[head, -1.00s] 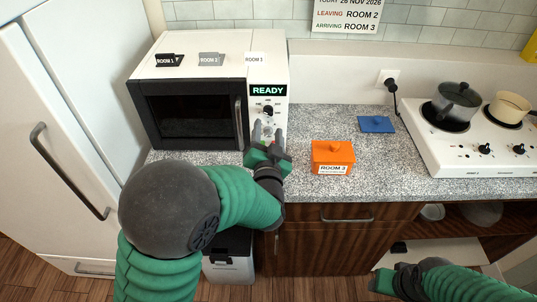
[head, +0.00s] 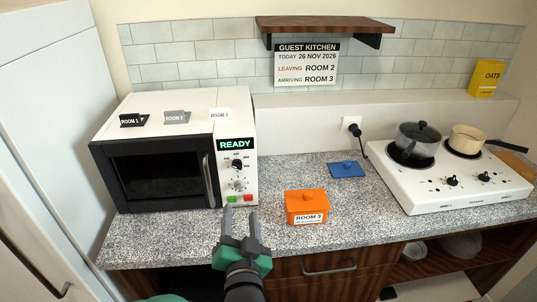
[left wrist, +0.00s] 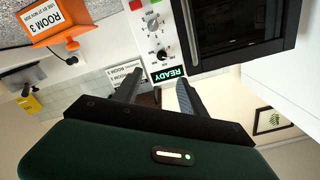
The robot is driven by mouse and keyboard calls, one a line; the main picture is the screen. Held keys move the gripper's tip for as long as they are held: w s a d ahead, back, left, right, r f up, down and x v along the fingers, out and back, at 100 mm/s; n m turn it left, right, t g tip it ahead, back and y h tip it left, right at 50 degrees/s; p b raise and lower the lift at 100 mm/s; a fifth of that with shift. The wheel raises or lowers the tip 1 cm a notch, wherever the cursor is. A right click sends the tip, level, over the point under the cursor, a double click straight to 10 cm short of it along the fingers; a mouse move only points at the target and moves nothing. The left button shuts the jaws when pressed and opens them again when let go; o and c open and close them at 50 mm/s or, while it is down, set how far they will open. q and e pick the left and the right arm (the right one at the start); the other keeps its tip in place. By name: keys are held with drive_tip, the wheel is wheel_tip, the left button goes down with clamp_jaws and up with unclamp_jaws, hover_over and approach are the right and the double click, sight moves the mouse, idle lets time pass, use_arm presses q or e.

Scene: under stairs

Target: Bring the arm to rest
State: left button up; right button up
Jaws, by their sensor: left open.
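My left gripper (head: 241,226) is open and empty. It is in front of the counter edge, below the microwave's control panel, with its fingers pointing up towards it. In the left wrist view its two fingers (left wrist: 155,95) are spread apart with nothing between them. The left arm comes in from the bottom of the head view, mostly out of frame. My right gripper is not in view.
The microwave (head: 185,105) is shut and shows READY. An orange box (head: 306,204) labelled ROOM 3 stands right of my gripper, with a blue lid (head: 346,169) behind. A stove (head: 465,195) with two pots is at right. A shelf (head: 325,26) hangs above.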

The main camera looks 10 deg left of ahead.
use_arm(q)
drive_tip(key=s+f+n+g+h+p, duration=0.1)
drive_tip(key=s+f+g+h+p, duration=0.35)
drive_tip(key=f+g, duration=0.7)
drive_tip(key=s+a+f+n+g, duration=0.1)
drive_tip(key=s+a+f, duration=0.1)
drive_tip(key=s, duration=0.3)
drive_tip(key=s+a+f+g+b, duration=0.1)
drive_tip(key=s+a+f+g, duration=0.1)
drive_tip(key=s, duration=0.3)
drive_tip(key=shift+s+a+f+n, duration=0.4)
drive_tip(key=shift+a+f, duration=0.45)
drive_tip(key=shift+a, duration=0.05)
drive_tip(key=shift+h, duration=0.25)
